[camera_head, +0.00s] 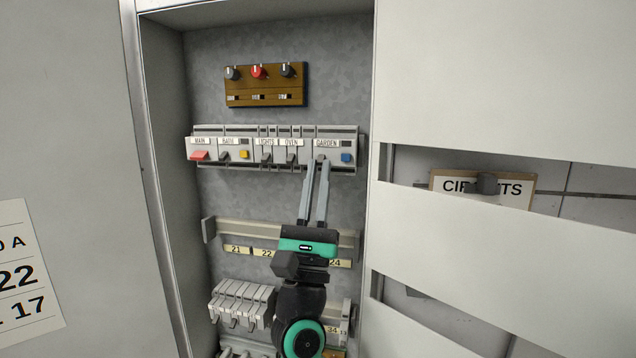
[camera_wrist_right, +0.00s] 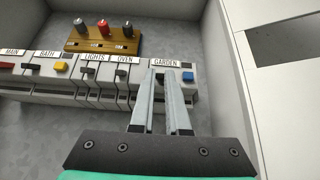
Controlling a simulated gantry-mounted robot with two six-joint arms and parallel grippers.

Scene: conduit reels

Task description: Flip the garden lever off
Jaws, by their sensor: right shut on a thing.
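The breaker labelled GARDEN (camera_head: 336,157) is at the right end of the upper breaker row in the open cabinet, with a blue button on its right side. It also shows in the right wrist view (camera_wrist_right: 166,63). My right gripper (camera_head: 319,163) reaches up from below, its two long grey fingers closed in on the dark garden lever (camera_wrist_right: 159,75) at the fingertips. The fingertips partly hide the lever, so its exact position is hard to tell. My left gripper is not in view.
The OVEN breaker (camera_head: 290,157) sits just left of my fingers, with LIGHTS, BATH and MAIN further left. A brown panel with three knobs (camera_head: 265,85) is above. A lower rail (camera_head: 235,231) and more breakers (camera_head: 241,303) are below. The cabinet's right wall (camera_head: 367,100) is close.

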